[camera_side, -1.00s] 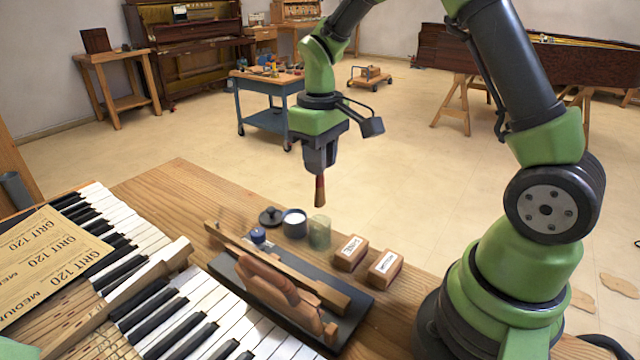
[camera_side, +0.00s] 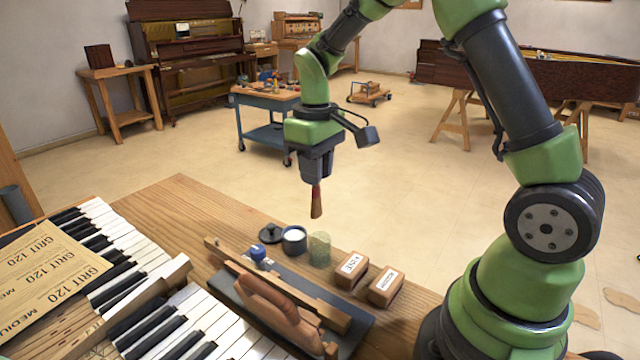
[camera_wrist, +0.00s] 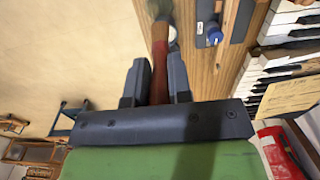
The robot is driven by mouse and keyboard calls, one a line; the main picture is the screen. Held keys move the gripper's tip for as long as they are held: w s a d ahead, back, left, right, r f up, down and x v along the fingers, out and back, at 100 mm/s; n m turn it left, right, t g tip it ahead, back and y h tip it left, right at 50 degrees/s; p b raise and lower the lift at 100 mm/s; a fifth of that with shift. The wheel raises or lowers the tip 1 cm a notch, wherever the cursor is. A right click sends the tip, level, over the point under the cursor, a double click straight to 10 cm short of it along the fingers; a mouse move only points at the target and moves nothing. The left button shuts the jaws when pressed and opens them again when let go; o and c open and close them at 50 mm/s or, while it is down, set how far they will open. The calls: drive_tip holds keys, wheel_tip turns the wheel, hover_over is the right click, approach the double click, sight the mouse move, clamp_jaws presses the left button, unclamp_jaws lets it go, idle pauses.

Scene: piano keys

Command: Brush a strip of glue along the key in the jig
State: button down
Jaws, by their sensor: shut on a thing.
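My gripper (camera_side: 316,182) is shut on a brush (camera_side: 316,203) with a red-brown handle, which hangs tip down above the bench, clear of everything. In the wrist view the brush handle (camera_wrist: 160,72) sits between both fingers. The jig (camera_side: 228,290), a dark base with brown wooden clamp pieces (camera_side: 280,308), lies front left of the gripper. A long pale wooden key (camera_side: 312,299) lies along it, partly hidden by the clamp pieces. An open pot with white contents (camera_side: 294,237) stands behind the jig, below and left of the brush. Whether the bristles carry glue cannot be told.
A dark lid (camera_side: 271,234), a greenish glass jar (camera_side: 319,249) and a blue-topped item (camera_side: 258,253) stand near the pot. Two labelled wooden blocks (camera_side: 385,287) sit right of them. The keyboard (camera_side: 165,325) and sandpaper sheets (camera_side: 45,265) fill the left.

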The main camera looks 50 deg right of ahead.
drive_tip(key=w+f, duration=0.5)
drive_tip(key=f, duration=0.2)
drive_tip(key=shift+w+f, duration=0.2)
drive_tip(key=shift+f, duration=0.05)
idle(0.3)
drive_tip(key=shift+f, duration=0.6)
idle(1.8)
wheel_tip(320, 180, up, 7)
idle(0.9)
